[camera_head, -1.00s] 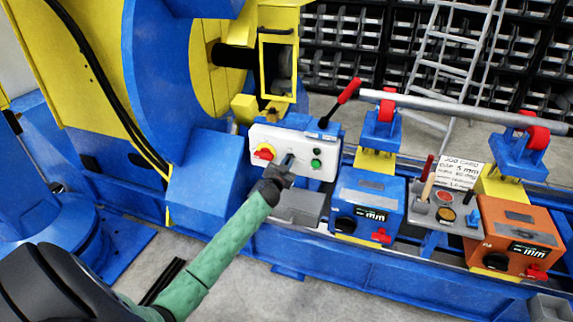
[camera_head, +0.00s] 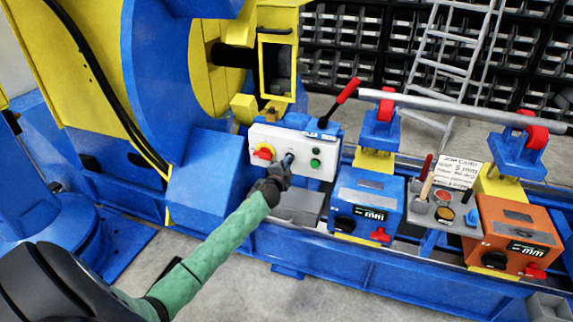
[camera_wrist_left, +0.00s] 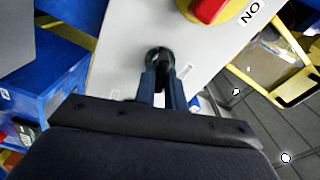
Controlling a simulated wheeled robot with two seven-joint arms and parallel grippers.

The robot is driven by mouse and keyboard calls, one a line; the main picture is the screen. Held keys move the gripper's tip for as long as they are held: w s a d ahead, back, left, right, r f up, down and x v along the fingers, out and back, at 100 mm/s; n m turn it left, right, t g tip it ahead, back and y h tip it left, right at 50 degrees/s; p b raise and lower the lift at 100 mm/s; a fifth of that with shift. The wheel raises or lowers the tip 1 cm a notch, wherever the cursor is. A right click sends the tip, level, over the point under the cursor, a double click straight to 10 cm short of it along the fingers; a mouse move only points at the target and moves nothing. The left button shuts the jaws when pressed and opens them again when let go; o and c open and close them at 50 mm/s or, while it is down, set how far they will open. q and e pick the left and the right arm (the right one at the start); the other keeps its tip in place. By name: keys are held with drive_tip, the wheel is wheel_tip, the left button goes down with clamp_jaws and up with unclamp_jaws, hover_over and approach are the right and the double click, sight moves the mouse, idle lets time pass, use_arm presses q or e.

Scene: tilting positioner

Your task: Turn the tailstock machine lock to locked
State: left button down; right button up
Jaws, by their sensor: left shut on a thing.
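A white control panel (camera_head: 300,138) stands on the blue machine bed. It carries a red rotary switch on a yellow disc (camera_head: 264,152) at the left and a green button (camera_head: 315,163) at the right. My left gripper (camera_head: 286,164) reaches the panel between them. In the left wrist view its fingers (camera_wrist_left: 161,80) are closed about a small dark round knob (camera_wrist_left: 157,57) on the panel face, probably the lock. The fingers hide part of the knob, so its turned position cannot be read. My right gripper is not in view.
In the left wrist view the red switch (camera_wrist_left: 208,10) sits close by with an ON label. A red-handled lever (camera_head: 346,92) rises behind the panel. Blue (camera_head: 368,200) and orange (camera_head: 520,237) boxes stand to the right. A blue machine body (camera_head: 207,170) is at the left.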

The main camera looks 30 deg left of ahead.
use_arm(q)
drive_tip(key=m, duration=0.3)
drive_tip(key=shift+f, duration=0.1)
drive_tip(key=shift+m, duration=0.3)
idle(0.4)
drive_tip(key=c, duration=1.5)
unclamp_jaws()
drive_tip(key=shift+o, duration=0.2)
drive_tip(key=shift+s+d, duration=0.1)
drive_tip(key=shift+s, duration=0.05)
